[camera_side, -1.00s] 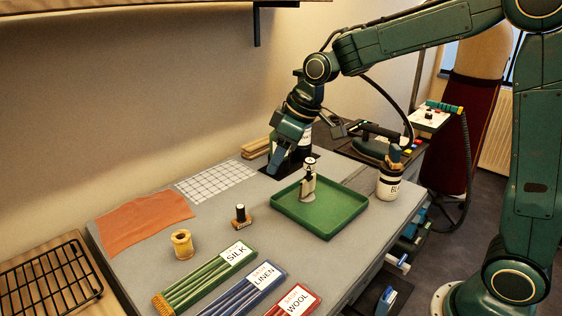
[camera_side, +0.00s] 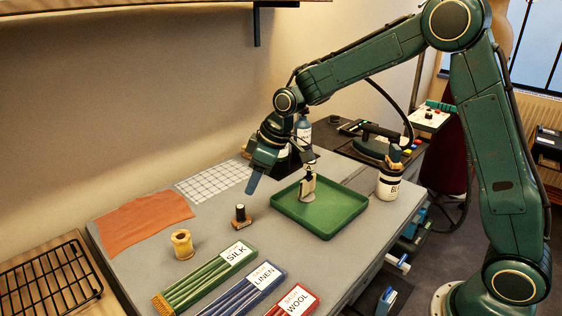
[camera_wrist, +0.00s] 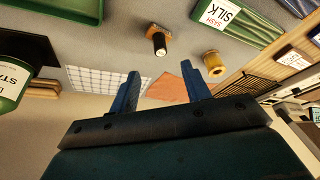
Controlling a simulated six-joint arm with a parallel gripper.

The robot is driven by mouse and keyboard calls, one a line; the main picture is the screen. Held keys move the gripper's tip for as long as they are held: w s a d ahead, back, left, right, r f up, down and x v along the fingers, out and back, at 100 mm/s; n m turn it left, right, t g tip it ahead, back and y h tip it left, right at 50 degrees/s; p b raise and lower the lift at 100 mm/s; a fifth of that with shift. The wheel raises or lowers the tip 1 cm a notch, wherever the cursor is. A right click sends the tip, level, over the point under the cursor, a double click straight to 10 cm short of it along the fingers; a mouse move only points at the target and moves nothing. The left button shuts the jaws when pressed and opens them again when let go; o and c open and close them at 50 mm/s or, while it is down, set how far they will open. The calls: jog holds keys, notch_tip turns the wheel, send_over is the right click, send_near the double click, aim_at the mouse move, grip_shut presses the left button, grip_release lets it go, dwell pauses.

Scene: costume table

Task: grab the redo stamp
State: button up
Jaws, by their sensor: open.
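A small stamp (camera_side: 240,217) with a wooden base and a dark upright handle stands on the grey table, left of the green tray; its lettering is too small to read. In the wrist view the stamp (camera_wrist: 159,40) is beyond my fingertips, near the top middle. My gripper (camera_side: 278,172) is open and empty above the table, up and to the right of the stamp, not touching it. In the wrist view both blue fingers of my gripper (camera_wrist: 163,78) are spread apart. Another upright item (camera_side: 308,186) with a pale body stands in the green tray (camera_side: 340,222).
A yellow spool (camera_side: 182,245) stands left of the stamp. Labelled silk (camera_side: 208,277), linen (camera_side: 252,290) and wool (camera_side: 293,301) trays lie in front. An orange cloth (camera_side: 143,221) and a white grid sheet (camera_side: 215,181) lie behind.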

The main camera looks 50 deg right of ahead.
aim_at(240, 206)
jog(key=shift+x, duration=2.65)
jog(key=shift+f, duration=0.1)
jog(key=shift+x, duration=2.5)
jog(key=shift+w+a, duration=0.1)
jog(key=shift+w, duration=0.1)
grip_shut()
jog(key=shift+r, duration=0.3)
notch_tip(240, 206, up, 20)
jog(key=shift+f, duration=0.15)
